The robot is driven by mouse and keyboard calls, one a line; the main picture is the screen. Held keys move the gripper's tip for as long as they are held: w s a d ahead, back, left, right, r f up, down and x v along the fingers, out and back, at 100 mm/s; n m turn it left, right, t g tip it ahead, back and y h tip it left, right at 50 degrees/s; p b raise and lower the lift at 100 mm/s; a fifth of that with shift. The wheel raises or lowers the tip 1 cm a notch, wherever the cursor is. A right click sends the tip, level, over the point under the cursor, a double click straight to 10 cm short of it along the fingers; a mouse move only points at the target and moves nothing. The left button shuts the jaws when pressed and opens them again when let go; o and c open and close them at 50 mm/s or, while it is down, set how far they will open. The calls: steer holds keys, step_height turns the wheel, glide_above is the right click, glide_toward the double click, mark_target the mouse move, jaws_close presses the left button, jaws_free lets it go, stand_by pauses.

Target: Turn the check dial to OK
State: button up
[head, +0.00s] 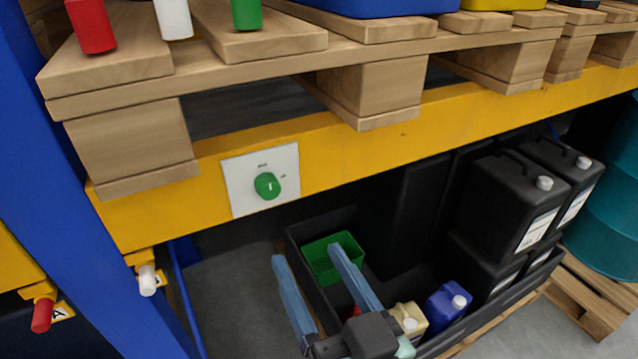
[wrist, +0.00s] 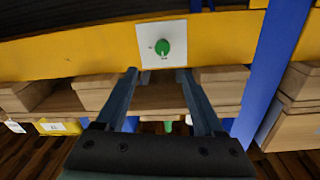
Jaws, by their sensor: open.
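The check dial is a green round knob (head: 267,186) on a white square plate (head: 240,187), fixed to the yellow beam. A small pale mark shows on the knob. Two tiny dark labels sit above it and to its upper right, too small to read surely. My gripper (head: 307,253) is open and empty, its two blue-grey fingers apart below the plate in the head view. In the wrist view, which looks upside down, the knob (wrist: 163,47) lies beyond the fingertips of my gripper (wrist: 157,71), roughly between them and not touched.
The yellow beam (head: 430,120) carries wooden pallets (head: 130,140) just above the plate. A blue upright (head: 75,150) stands at left. Below are a black tray (head: 297,240), a green bin (head: 318,262), a blue canister (head: 446,305) and black canisters (head: 515,205). Space before the plate is clear.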

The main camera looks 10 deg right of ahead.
mark_target(270, 193)
steer(key=p+x, duration=0.1)
steer(key=x, duration=0.2)
steer(key=p+x, duration=0.2)
steer(key=x, duration=0.2)
steer(key=p+x, duration=0.1)
steer(key=x, duration=0.3)
steer(key=shift+w+a+p, duration=0.15)
steer(key=shift+a+p, duration=0.2)
steer(key=shift+a, duration=0.05)
steer(key=shift+w+a+f, duration=0.1)
steer(key=shift+w+f, duration=0.1)
steer(key=shift+w, duration=0.4)
steer(key=shift+c, duration=0.3)
jaws_close()
